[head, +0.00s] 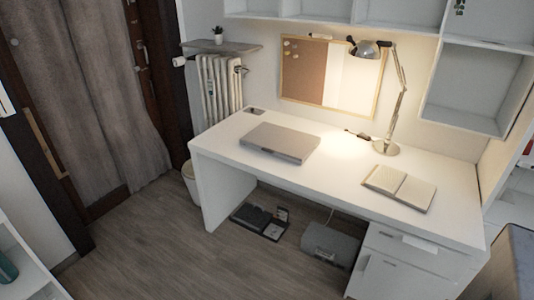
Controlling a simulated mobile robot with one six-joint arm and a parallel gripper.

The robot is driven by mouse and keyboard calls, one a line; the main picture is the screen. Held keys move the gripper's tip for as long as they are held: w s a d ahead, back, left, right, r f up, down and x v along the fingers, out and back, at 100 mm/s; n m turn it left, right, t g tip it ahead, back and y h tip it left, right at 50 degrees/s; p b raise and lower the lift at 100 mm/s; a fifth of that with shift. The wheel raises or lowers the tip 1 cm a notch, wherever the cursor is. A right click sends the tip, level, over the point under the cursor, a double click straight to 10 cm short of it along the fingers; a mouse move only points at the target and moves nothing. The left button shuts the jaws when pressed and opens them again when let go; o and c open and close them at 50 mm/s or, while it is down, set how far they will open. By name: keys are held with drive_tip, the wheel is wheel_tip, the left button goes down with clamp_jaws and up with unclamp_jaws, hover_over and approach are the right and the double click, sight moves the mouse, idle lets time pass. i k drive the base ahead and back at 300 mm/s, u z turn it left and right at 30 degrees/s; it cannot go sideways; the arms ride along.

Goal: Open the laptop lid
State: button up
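The laptop (280,142) is a flat grey slab on the left part of the white desk (340,172). Its lid is shut flat. A darker strip shows along its front edge. My gripper is not in view, and no part of my arm can be made out near the laptop.
An open notebook (399,188) lies on the desk's right side. A lit desk lamp (392,100) stands behind it, with a corkboard (331,73) on the wall. Floor (190,250) is clear in front.

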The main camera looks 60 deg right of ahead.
sight(273, 139)
drive_tip(key=u, duration=0.05)
drive_tip(key=i, duration=1)
drive_tip(key=z, duration=0.05)
